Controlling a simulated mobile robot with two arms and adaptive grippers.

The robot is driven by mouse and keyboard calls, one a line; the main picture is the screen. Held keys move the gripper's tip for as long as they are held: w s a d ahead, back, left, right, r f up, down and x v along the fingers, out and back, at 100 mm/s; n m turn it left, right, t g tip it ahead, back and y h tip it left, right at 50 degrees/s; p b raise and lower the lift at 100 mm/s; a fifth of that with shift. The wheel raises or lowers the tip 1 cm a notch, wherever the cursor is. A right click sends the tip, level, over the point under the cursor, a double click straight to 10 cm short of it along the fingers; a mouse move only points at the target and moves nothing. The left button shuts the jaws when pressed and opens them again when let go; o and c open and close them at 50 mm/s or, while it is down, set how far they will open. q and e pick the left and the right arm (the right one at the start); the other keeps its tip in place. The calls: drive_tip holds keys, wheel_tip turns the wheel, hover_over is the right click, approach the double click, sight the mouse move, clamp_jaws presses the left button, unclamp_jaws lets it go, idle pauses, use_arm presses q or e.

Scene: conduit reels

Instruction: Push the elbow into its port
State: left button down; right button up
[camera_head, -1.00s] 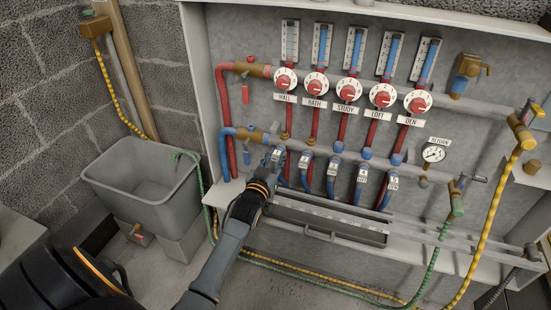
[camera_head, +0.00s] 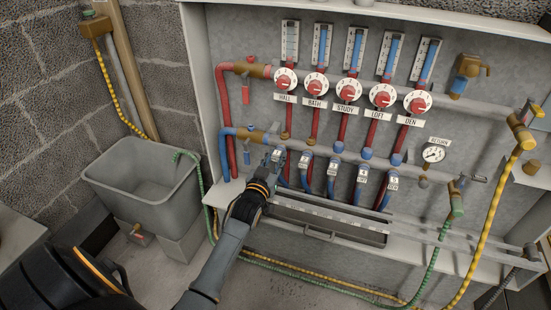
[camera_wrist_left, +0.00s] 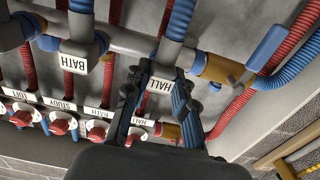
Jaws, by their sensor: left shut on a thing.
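The elbow tagged HALL (camera_wrist_left: 166,52) is a grey fitting on a blue corrugated hose. It is upside down in the left wrist view, at the left end of the lower manifold pipe (camera_head: 320,149). My left gripper (camera_head: 275,163) is shut on this elbow; its two fingers (camera_wrist_left: 158,100) stand either side of the HALL tag. The fingers and wrist hide part of the elbow in the head view. The elbow is close to the pipe, but I cannot tell how deep it sits in its port. My right gripper is not in view.
The elbow tagged BATH (camera_wrist_left: 78,45) is close beside the HALL elbow, with several similar elbows further along. A brass valve with a blue handle (camera_wrist_left: 222,68) is on the other side. A grey trough (camera_head: 325,222) lies below; a grey sink (camera_head: 140,185) stands left.

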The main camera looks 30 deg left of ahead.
use_arm(q)
drive_tip(key=shift+r, duration=0.1)
drive_tip(key=c, duration=1)
unclamp_jaws()
